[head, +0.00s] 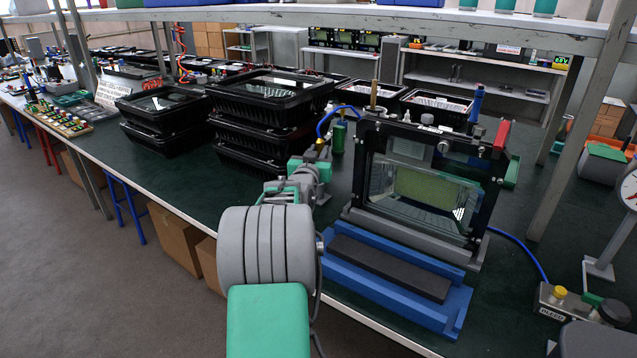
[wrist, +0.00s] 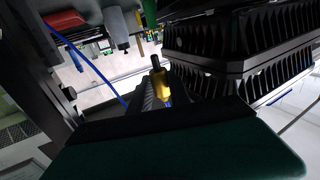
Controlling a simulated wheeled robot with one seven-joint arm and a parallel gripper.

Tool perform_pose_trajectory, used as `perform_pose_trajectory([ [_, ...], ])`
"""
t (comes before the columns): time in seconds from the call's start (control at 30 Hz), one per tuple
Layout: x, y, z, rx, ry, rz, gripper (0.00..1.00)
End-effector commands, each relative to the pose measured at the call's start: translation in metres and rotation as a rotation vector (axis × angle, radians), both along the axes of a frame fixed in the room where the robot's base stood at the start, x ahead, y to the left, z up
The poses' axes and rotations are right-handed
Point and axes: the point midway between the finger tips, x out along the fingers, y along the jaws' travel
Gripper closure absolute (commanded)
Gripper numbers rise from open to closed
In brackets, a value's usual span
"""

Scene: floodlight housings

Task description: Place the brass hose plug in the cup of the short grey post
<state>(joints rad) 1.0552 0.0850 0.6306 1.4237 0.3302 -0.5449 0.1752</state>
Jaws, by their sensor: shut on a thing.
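My gripper (head: 321,150) is at the left of the upright floodlight housing, mostly hidden behind my own arm in the head view. In the wrist view my gripper (wrist: 161,97) is shut on the brass hose plug (wrist: 162,82), a small golden piece with a dark tip pointing away from the fingers. The plug shows only as a small yellowish spot in the head view (head: 320,142).
The glass-fronted housing (head: 362,165) stands upright behind a blue cradle (head: 335,272). A blue-handled tool (head: 477,103) and a brown rod (head: 373,95) rise near its top. A green bottle (head: 338,137) is close to my gripper. Stacked black housings (head: 250,132) stand left.

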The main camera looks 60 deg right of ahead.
Motion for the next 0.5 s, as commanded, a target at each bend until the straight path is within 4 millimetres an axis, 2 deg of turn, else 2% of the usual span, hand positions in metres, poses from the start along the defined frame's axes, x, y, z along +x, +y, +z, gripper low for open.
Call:
perform_pose_trajectory([
  [0.03,0.000,0.000,-0.012,0.003,0.002,0.000,1.00],
  [0.33,0.001,0.001,-0.065,0.003,0.001,0.001,1.00],
  [0.5,0.001,0.001,-0.067,-0.001,-0.001,0.002,1.00],
])
